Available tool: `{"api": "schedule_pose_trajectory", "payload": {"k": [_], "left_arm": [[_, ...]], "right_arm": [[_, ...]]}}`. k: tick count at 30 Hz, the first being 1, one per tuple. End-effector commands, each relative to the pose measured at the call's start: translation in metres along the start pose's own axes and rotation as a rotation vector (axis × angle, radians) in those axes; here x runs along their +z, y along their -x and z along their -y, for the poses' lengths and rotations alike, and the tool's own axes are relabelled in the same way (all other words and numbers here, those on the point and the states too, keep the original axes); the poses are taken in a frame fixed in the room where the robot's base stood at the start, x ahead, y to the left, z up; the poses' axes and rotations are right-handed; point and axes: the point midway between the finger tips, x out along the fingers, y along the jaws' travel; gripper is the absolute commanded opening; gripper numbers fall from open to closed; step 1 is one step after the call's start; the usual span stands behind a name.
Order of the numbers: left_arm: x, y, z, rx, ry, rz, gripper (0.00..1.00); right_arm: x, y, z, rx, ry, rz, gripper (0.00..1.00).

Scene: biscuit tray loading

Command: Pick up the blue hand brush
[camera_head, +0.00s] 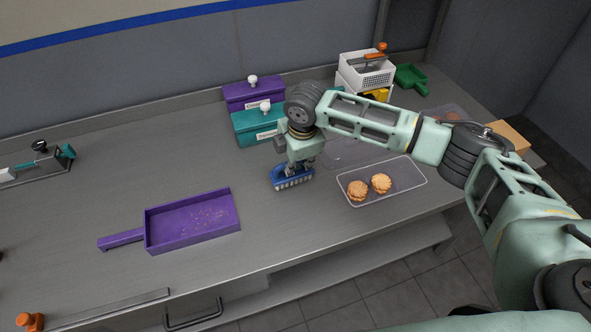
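The blue hand brush (293,181) is on or just above the grey steel worktop near the middle, with its pale bristles facing the front. My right gripper (297,164) points down directly over the brush, with its fingertips at the brush's top. The gripper and wrist cover the upper part of the brush, so I cannot tell whether the fingers are closed on it or just around it. My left gripper is not in view.
A clear tray (408,184) with two biscuits lies right of the brush. A purple dustpan (190,241) with crumbs lies left. Teal (253,127) and purple (240,97) lidded boxes stand behind. A white basket (366,76) and green scoop (411,77) are back right.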

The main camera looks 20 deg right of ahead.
Motion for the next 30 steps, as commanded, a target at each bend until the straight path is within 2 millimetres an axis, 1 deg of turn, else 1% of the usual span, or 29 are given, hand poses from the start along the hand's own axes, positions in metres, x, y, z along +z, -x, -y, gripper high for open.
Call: {"api": "schedule_pose_trajectory", "payload": {"k": [4, 5, 8, 12, 18, 21, 24, 30], "left_arm": [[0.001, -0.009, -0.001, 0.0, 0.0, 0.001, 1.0], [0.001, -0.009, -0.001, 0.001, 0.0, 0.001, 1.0], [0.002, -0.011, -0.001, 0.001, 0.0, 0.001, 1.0], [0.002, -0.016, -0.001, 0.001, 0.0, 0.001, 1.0], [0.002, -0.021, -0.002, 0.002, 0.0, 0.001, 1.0], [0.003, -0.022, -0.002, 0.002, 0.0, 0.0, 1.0], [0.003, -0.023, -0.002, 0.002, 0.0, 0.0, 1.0], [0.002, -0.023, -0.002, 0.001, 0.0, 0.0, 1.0]], "right_arm": [[0.0, 0.026, -0.007, 0.006, 0.0, -0.003, 0.0], [0.002, 0.03, -0.004, 0.003, -0.001, -0.001, 0.0], [0.012, 0.044, 0.013, 0.003, 0.0, 0.0, 0.0], [0.026, 0.067, 0.037, 0.003, 0.0, 0.001, 0.0], [0.043, 0.096, 0.066, 0.002, -0.001, 0.001, 0.0], [0.047, 0.106, 0.075, 0.002, -0.001, -0.001, 0.0], [0.051, 0.112, 0.081, 0.001, -0.001, 0.0, 0.0], [0.052, 0.116, 0.084, 0.0, -0.001, -0.001, 0.0]]}}
